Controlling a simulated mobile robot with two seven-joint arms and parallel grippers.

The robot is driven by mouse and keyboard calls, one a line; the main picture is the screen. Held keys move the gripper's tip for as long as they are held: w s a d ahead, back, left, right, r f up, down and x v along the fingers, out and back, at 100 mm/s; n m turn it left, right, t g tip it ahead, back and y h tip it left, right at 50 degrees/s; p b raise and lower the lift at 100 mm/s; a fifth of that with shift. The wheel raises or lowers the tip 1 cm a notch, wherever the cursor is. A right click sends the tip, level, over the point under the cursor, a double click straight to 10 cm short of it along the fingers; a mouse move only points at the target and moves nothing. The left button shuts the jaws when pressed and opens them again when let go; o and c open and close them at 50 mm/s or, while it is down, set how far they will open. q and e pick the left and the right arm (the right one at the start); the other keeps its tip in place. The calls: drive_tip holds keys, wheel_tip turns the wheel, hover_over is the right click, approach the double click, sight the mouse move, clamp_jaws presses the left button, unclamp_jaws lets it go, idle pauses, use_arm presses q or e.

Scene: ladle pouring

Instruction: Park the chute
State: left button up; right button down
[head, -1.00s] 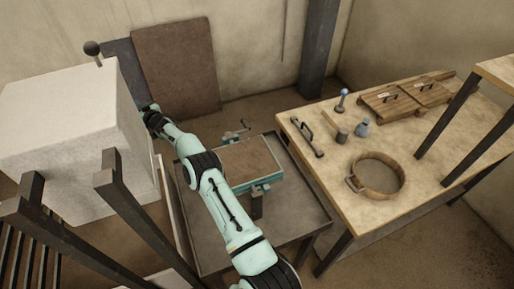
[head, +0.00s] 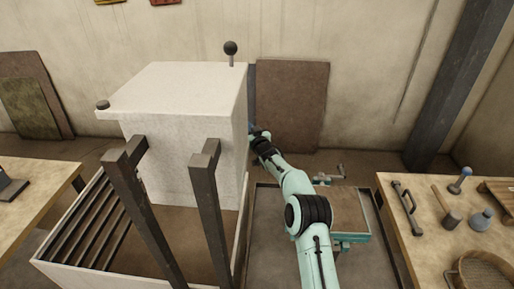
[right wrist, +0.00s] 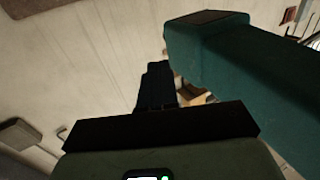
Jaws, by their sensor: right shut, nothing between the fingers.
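I cannot pick out a chute for certain in either view. A large white block-shaped housing (head: 185,150) stands left of centre in the head view, with a dark ball-topped lever (head: 231,49) at its back right. My right arm reaches up along the housing's right side. My right gripper (head: 254,134) is at the housing's right edge, its tips partly hidden. In the right wrist view the dark fingers (right wrist: 157,85) are shut with nothing between them. A teal body (right wrist: 230,60) fills the right of that view; I cannot tell what it is. My left gripper is not in view.
Dark upright posts (head: 145,215) and a slatted frame (head: 75,235) stand before the housing. A teal-edged box (head: 348,208) on a low tray is right of my arm. A workbench (head: 425,235) with tools is at right, and brown panels (head: 290,105) lean on the wall.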

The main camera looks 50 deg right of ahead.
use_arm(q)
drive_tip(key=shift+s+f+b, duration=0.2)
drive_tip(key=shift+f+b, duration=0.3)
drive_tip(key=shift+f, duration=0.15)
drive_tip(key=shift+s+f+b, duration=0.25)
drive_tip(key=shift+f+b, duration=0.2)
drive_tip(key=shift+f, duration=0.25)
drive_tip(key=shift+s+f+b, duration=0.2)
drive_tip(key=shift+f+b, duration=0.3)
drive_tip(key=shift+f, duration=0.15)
use_arm(e)
drive_tip(key=v, duration=0.7)
drive_tip(key=shift+s, duration=0.1)
